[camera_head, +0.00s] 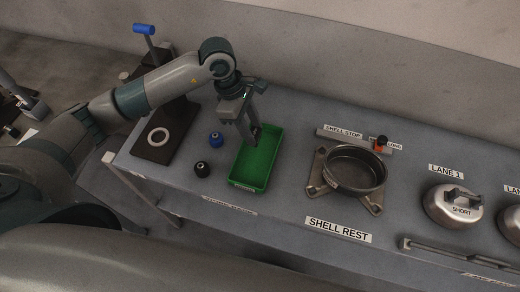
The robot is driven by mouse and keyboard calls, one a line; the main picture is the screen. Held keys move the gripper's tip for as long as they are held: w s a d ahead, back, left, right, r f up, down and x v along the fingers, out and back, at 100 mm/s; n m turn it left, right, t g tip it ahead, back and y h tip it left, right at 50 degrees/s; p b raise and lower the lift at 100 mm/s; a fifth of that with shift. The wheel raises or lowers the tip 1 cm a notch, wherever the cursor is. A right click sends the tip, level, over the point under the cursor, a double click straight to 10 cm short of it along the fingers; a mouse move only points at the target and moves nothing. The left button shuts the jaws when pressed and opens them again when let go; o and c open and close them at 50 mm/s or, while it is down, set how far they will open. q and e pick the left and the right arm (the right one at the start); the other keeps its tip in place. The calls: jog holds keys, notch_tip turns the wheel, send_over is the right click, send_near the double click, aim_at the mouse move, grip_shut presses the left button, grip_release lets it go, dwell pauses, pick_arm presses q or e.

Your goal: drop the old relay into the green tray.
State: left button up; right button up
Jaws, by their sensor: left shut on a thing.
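The green tray (243,177) lies on the bench, long side running away from me, and the part of its floor that shows is bare. My left gripper (252,138) points down over the tray's far left part. It is shut on a small dark thing, mostly hidden by the fingers, which I take to be the old relay. I cannot tell how high above the tray floor it is. A small blue round part (216,139) and a small black round part (202,169) stand left of the tray. My right gripper is not in view.
The bench between tray and shell rest is clear.

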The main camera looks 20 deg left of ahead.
pick_arm(q)
jog(key=o, duration=1.1)
jog(key=shift+a+r+b, duration=0.15)
jog(key=shift+r+b, duration=0.15)
jog(key=shift+r, duration=0.2)
jog(key=shift+b+v, duration=2.7)
jog(key=shift+v, duration=5.5)
jog(key=shift+s+f, duration=0.1)
jog(key=shift+s, duration=0.1)
